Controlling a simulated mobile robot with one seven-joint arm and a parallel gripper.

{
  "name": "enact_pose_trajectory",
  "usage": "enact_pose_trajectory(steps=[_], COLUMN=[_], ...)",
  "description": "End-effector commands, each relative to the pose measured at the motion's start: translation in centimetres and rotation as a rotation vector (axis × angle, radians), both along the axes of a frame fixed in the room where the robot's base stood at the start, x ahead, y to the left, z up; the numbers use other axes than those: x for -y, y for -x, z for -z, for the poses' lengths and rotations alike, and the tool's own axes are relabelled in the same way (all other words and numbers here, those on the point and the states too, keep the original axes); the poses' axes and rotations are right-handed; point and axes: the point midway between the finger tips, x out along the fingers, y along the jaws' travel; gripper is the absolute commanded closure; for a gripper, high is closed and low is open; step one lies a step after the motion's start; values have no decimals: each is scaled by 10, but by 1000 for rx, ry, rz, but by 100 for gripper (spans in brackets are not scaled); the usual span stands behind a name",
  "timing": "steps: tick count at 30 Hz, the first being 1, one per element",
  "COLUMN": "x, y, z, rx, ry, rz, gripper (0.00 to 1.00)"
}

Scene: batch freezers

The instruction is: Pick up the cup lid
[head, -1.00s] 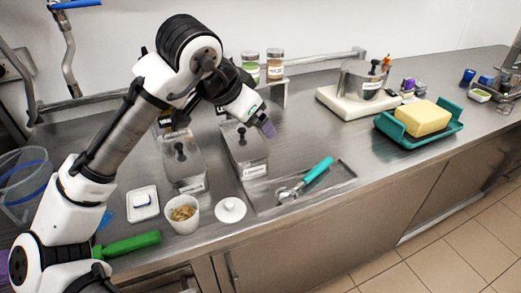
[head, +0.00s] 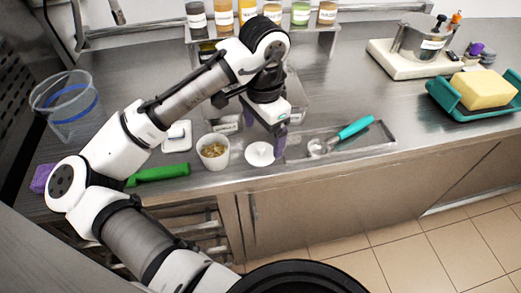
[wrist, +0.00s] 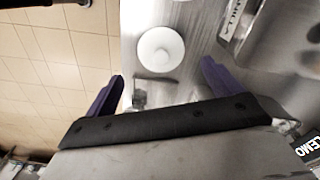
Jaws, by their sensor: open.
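The cup lid (head: 259,153) is a white round disc with a small knob. It lies on the steel counter near the front edge, right of a white cup (head: 213,151) holding brownish food. My gripper (head: 280,138) has purple fingers, points down just right of the lid in the head view and holds nothing. In the wrist view the lid (wrist: 160,48) lies ahead of the open fingers (wrist: 165,88), roughly centred between them and apart from both.
A shallow steel tray (head: 375,146) with a turquoise-handled scoop (head: 352,130) is right of my gripper. Metal bins stand behind it, partly hidden by my arm. A green-handled tool (head: 160,174) lies left of the cup. The counter's front edge is close.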

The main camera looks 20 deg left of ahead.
Motion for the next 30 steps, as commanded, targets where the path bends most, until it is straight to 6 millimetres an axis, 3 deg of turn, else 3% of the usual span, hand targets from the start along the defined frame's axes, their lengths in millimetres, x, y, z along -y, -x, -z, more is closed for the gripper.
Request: enact_pose_trajectory(steps=[9, 19, 30], x=[-5, -5, -5], y=[4, 3, 3], z=[41, 48, 48], rx=[-2, 0, -1], ry=[1, 1, 1], rz=[-1, 0, 0], gripper=[9, 10, 57])
